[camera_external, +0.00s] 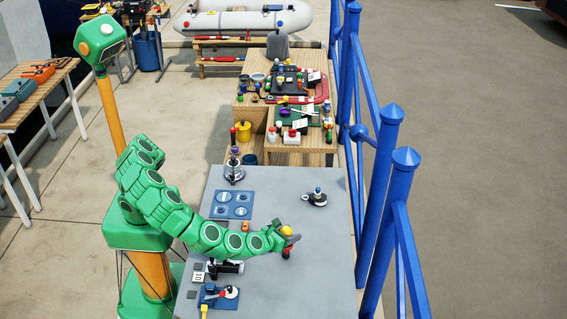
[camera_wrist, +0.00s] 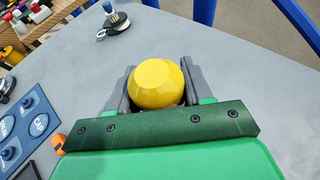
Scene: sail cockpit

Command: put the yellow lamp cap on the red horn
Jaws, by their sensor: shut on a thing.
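The yellow lamp cap (camera_external: 287,231) is a rounded piece with a flat faceted top. My gripper (camera_external: 290,237) is shut on it above the grey table. In the wrist view the yellow cap (camera_wrist: 157,82) sits between the two grey fingers of my gripper (camera_wrist: 156,90), flat face toward the camera. A red piece (camera_external: 287,251), which looks like the red horn, shows just below the fingers in the external view. The fingers cover its upper part, so I cannot tell whether cap and horn touch. The wrist view hides the horn behind cap and gripper.
A blue panel (camera_external: 232,212) with round places lies left; one is marked CAP in the wrist view. A black round fitting (camera_external: 316,199) stands behind. A small orange piece (camera_external: 245,227) lies near my arm. Blue railing (camera_external: 397,195) borders the right. Table right of my gripper is clear.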

